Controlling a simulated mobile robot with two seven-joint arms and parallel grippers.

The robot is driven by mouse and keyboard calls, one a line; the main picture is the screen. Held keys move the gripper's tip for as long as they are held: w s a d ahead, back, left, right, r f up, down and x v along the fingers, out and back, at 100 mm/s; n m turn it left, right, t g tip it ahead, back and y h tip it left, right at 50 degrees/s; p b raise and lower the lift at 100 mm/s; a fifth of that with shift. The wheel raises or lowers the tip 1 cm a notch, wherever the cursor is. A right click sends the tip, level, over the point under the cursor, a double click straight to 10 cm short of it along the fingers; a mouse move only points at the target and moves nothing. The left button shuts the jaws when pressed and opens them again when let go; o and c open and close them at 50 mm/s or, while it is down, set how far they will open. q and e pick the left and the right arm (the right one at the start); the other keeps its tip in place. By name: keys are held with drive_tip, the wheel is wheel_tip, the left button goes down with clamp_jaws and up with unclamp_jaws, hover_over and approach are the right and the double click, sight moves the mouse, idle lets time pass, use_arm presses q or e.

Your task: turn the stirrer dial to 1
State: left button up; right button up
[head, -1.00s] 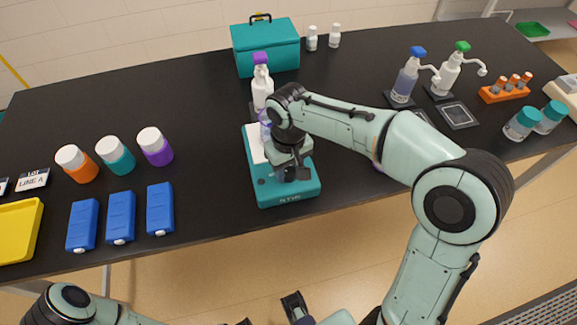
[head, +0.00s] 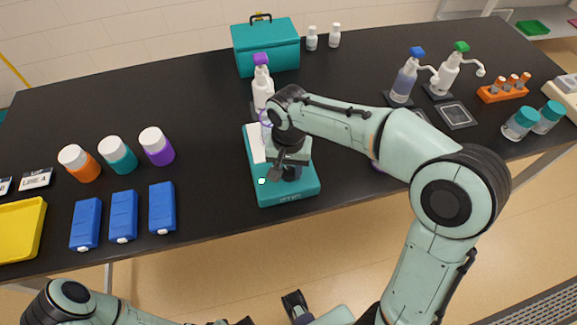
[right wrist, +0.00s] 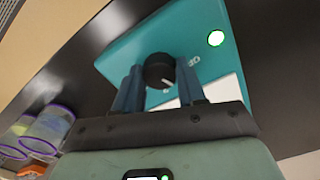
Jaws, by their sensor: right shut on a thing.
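The stirrer is a teal, flat box (head: 262,196) with a white top plate, near the table's front edge in the head view. Its dial (right wrist: 158,70) is a round black knob with a white pointer mark, seen in the right wrist view. The mark points to the lower right there; no scale numbers can be read. My right gripper (right wrist: 158,84) is shut on the dial, one blue-grey finger on each side. In the head view my right wrist covers the dial.
A round light (right wrist: 215,38) glows green-white on the stirrer. A purple-capped spray bottle (head: 262,88) stands just behind it. Blue blocks (head: 124,216) and capped jars (head: 118,155) stand left; pump bottles (head: 405,80) stand right. The table between jars and stirrer is clear.

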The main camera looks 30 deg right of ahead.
sight(289, 171)
idle(0.4)
drive_tip(key=o, duration=1.1)
drive_tip(key=shift+c, duration=0.2)
wheel_tip(289, 171, up, 14)
drive_tip(key=p, duration=0.2)
drive_tip(key=shift+f, duration=0.25)
